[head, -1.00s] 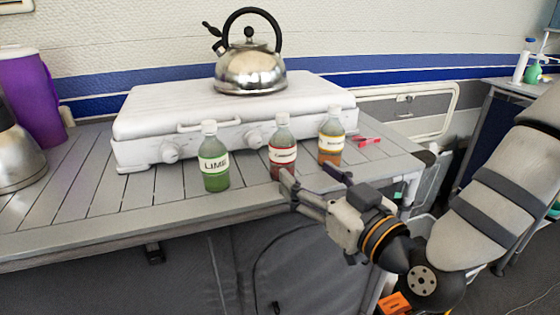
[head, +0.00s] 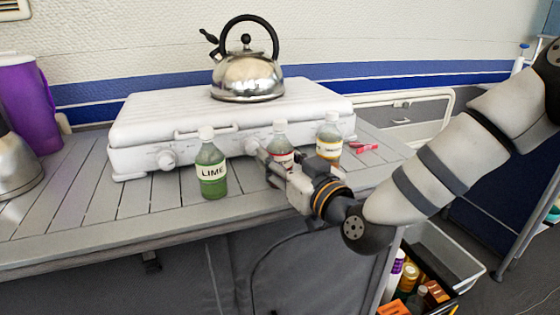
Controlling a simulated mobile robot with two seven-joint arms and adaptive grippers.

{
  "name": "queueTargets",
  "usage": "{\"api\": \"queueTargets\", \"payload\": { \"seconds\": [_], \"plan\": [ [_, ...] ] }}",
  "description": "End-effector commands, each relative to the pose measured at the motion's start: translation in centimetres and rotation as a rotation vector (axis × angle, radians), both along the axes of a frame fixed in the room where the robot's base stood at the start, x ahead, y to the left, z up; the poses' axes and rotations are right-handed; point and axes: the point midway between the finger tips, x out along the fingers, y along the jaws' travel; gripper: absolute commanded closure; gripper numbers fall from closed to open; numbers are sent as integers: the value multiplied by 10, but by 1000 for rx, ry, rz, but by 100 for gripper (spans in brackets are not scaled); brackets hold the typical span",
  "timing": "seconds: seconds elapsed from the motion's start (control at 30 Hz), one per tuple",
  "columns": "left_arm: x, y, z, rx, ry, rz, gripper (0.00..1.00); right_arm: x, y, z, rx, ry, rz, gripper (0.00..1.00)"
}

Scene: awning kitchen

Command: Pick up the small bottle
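Three small bottles stand upright in a row on the slatted counter. The left one is a green bottle labelled LIME (head: 211,170). The middle one is a bottle with a red-banded label (head: 281,142), its lower part hidden by my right gripper. The right one is a bottle with a yellow-banded label (head: 329,139). My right gripper (head: 275,160) is at the middle bottle, low on its body. One finger shows left of that bottle, seemingly spread from it; the other finger is mostly hidden. My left gripper is out of view.
A white camping stove (head: 225,120) stands behind the bottles with a steel kettle (head: 247,77) on it. A purple jug (head: 28,105) is at far left. Small red items (head: 364,148) lie right of the bottles. The counter's front left (head: 100,225) is clear.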

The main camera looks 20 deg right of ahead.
Motion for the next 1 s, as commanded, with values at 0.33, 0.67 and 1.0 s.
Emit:
{"api": "queueTargets", "payload": {
  "seconds": [0.33,0.67,1.0],
  "plan": [
    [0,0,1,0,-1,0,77,0,0,3,0,-2,0,82],
    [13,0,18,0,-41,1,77,-12,-25,72,2,-14,-4,82],
    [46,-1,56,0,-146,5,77,-52,-106,135,3,-19,-3,82]
  ]
}}
